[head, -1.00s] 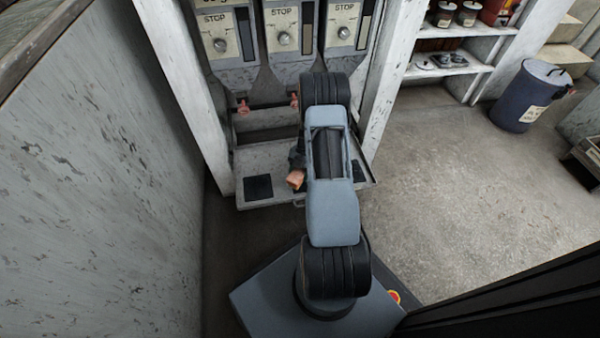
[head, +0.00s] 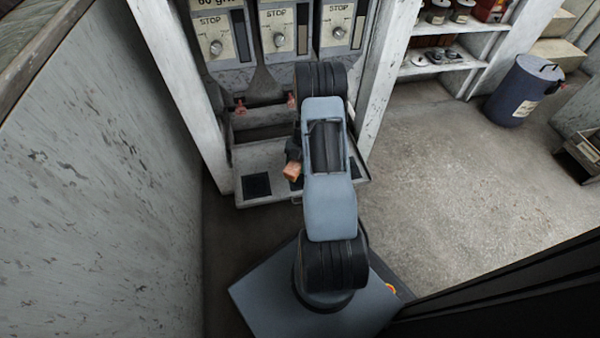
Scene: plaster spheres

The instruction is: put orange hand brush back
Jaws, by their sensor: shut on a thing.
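The orange hand brush (head: 291,172) shows as a small orange-brown piece just left of my arm, over the grey tray. The rest of it is hidden. My gripper (head: 294,149) shows only as a dark part at the arm's left edge, shut on the brush. Its fingertips are hidden behind my arm. The grey tray (head: 225,158) is under the hoppers, with a dark square patch (head: 256,185) at its front left. I cannot tell whether the brush touches the tray.
Several hoppers with STOP labels (head: 216,47) stand behind the tray, inside a white frame (head: 178,100). A scuffed wall (head: 90,190) is close at left. Open floor (head: 440,190) lies at right, with shelves (head: 440,68) and a blue bin (head: 518,92) beyond.

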